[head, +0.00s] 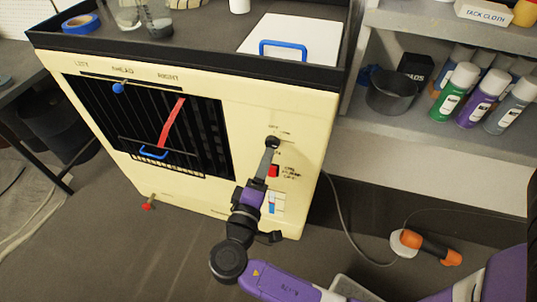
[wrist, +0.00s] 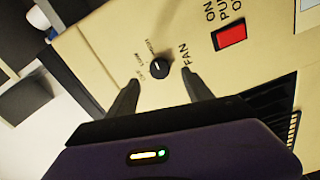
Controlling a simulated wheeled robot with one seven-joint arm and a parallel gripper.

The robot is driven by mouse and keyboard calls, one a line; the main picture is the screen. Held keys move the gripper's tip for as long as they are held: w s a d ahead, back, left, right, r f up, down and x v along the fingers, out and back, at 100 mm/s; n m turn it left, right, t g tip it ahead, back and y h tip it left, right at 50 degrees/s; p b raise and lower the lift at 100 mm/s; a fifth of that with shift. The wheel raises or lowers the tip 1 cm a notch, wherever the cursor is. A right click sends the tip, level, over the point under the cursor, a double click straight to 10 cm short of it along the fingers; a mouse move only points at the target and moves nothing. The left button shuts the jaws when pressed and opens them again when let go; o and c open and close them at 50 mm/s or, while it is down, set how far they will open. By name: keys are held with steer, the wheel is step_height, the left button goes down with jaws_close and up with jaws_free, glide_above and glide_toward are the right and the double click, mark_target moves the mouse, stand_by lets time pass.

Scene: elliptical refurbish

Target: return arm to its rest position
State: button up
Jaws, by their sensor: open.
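My purple and black arm reaches up to the front of a cream cabinet (head: 235,110). My gripper (wrist: 158,76) is open and empty, its two dark fingers spread. A round black knob (wrist: 160,67) marked for the fan shows between the fingertips in the wrist view, with a gap on each side. In the head view the gripper (head: 269,157) is just below the same knob (head: 272,141). How far the fingertips are from the panel is hard to tell. A red switch (wrist: 231,33) is on the panel to the right of the knob.
Shelves at right hold spray cans (head: 451,90) and a dark pot (head: 391,92). A white panel with a blue handle (head: 283,48) lies on the cabinet top. Grey floor left of my arm is clear.

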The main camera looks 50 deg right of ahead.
steer(key=shift+v, duration=1.15)
